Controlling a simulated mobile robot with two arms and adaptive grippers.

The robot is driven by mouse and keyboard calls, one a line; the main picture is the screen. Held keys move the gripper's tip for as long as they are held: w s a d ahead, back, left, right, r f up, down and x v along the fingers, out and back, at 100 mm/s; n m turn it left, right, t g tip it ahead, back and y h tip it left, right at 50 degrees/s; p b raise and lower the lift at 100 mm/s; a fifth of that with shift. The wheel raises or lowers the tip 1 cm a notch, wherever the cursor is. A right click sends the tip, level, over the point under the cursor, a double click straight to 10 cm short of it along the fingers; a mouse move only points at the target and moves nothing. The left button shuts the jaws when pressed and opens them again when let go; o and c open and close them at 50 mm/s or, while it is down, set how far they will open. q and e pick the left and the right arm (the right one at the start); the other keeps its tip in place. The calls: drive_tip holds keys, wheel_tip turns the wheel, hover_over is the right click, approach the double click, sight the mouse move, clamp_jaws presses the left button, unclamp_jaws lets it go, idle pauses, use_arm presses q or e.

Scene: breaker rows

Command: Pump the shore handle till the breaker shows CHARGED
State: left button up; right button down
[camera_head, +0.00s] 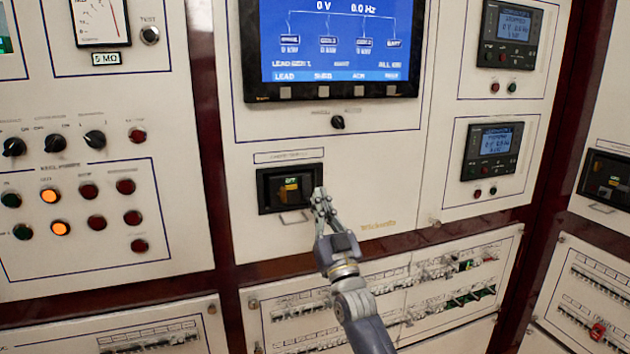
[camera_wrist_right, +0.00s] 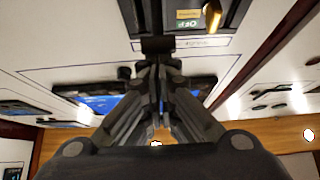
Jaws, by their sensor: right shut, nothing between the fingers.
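A black-framed breaker (camera_head: 290,188) sits in the middle panel under the large screen, with a small green flag and a yellow patch in its window. Its label strip is too blurred to read, so I cannot tell if it is the shore one. A pale handle (camera_head: 293,217) shows at its lower edge. My right gripper (camera_head: 321,195) is shut and empty, its tips at the breaker's right edge; contact cannot be told. In the right wrist view the shut fingers (camera_wrist_right: 158,48) point at the breaker (camera_wrist_right: 183,8), whose green flag shows upside down. My left gripper is not in view.
A similar breaker (camera_head: 606,180) is on the panel at right. The large blue screen (camera_head: 335,42) reads 0 V and 0.0 Hz. Knobs and lamps (camera_head: 70,195) fill the left panel, two lit orange.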

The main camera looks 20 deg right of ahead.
drive_tip(key=shift+f, duration=0.25)
wheel_tip(320, 180, up, 4)
drive_tip(key=r+p, duration=0.1)
drive_tip(key=p, duration=0.2)
use_arm(q)
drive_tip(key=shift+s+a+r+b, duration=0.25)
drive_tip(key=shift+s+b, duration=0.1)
drive_tip(key=shift+b, duration=0.9)
use_arm(e)
drive_tip(key=f+v, duration=0.1)
drive_tip(key=v, duration=0.9)
drive_tip(key=shift+w+f, duration=0.1)
drive_tip(key=shift+w, duration=0.1)
